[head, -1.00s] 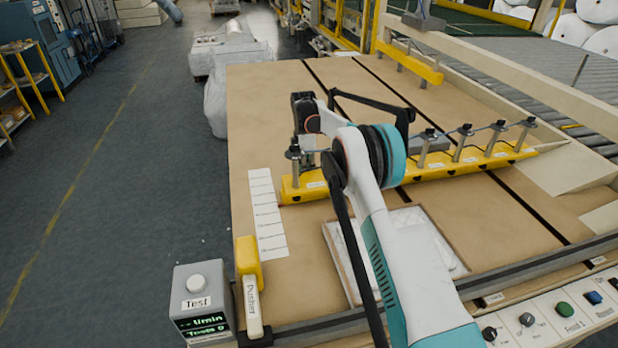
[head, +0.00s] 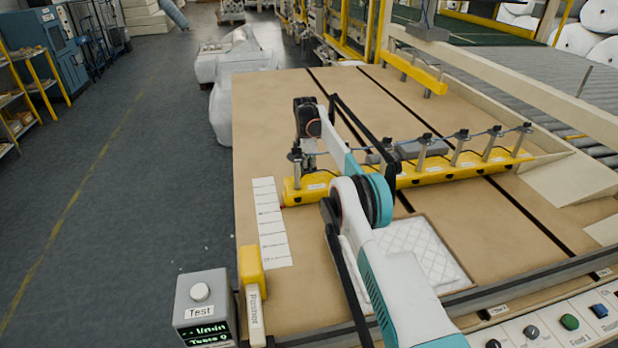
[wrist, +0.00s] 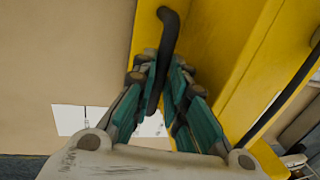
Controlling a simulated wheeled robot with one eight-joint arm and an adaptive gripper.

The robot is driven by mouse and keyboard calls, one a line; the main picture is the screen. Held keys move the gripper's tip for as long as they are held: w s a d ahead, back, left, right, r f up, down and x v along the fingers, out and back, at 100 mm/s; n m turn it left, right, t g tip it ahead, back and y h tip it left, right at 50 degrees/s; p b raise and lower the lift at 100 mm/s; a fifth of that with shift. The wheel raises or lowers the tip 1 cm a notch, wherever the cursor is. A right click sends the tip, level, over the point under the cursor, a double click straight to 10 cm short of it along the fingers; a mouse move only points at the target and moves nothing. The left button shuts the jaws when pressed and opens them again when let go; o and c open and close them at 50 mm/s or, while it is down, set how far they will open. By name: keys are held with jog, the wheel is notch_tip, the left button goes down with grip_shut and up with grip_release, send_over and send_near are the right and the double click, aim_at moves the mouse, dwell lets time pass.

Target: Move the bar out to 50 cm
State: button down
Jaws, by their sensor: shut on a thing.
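The yellow bar (head: 430,175) lies across the tan table (head: 262,110), with several upright metal posts along it. Its left end is beside the upper part of a white marked strip (head: 270,225); the marks are too small to read. My gripper (head: 308,165) is at the bar's left end in the head view, partly hidden by the post and my arm. In the wrist view, my gripper (wrist: 160,75) is shut on a black handle (wrist: 168,30) on the yellow bar (wrist: 215,65). Part of the strip (wrist: 85,120) shows below.
A white quilted piece (head: 425,250) lies on the table, partly behind my arm. A yellow and white pusher (head: 252,300) and a grey Test box (head: 201,310) stand at the near left. A control panel (head: 545,335) runs along the near edge. The table's far left is clear.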

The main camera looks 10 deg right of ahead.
jog(key=c, duration=1.9)
grip_release()
jog(key=shift+s, duration=0.15)
